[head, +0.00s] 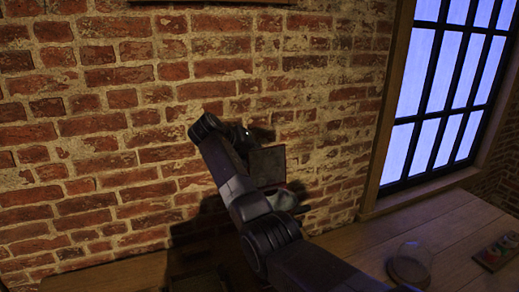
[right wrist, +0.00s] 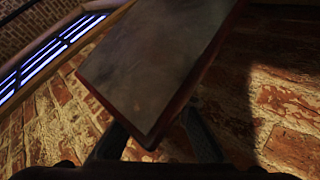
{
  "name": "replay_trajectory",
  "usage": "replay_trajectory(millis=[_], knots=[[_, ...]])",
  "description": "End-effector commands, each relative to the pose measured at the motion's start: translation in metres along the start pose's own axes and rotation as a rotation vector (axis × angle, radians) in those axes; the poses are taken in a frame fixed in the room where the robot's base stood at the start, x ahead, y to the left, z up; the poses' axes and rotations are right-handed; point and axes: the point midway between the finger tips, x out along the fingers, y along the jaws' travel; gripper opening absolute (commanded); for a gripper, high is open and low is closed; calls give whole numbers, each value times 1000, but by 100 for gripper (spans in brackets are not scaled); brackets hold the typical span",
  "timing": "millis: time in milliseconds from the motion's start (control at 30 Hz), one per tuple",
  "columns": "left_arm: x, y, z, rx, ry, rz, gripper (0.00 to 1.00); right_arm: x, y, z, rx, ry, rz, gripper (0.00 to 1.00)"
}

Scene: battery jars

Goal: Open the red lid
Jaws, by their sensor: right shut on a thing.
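A flat dark panel with a red edge (right wrist: 150,70) fills the middle of the right wrist view, tilted. It also shows in the head view (head: 268,165), raised in front of the brick wall. It appears to be the red lid; I see no other lid. My right gripper (right wrist: 155,140) is shut on this panel near its lower corner, with a finger on either side. In the head view my right arm comes up from the lower right and partly covers the panel. What lies below the panel is hidden by the arm and shadow. My left gripper is not in view.
A wooden table runs along the wall. A clear glass dome or jar (head: 410,265) stands on it at the lower right. Farther right is a small holder with coloured pieces (head: 497,252). The brick wall is close behind my right arm. A barred window (head: 440,100) is at the right.

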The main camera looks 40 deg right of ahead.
Motion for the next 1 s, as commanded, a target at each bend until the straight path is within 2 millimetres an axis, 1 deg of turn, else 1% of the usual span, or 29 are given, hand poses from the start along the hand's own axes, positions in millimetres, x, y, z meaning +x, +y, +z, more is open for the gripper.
replay_trajectory(millis=[33, 700, 733, 800, 867, 1000], knots=[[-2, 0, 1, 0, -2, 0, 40, 5, -12, 13, -22, -33, -16, 0], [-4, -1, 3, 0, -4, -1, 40, 6, -14, 16, -37, -50, -17, 0], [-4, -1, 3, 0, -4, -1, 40, 6, -14, 16, -37, -50, -17, 20], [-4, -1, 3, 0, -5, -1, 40, 6, -14, 16, -37, -50, -16, 27], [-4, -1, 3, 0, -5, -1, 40, 7, -13, 16, -36, -51, -16, 34], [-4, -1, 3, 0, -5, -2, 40, 7, -12, 16, -35, -52, -14, 34]])
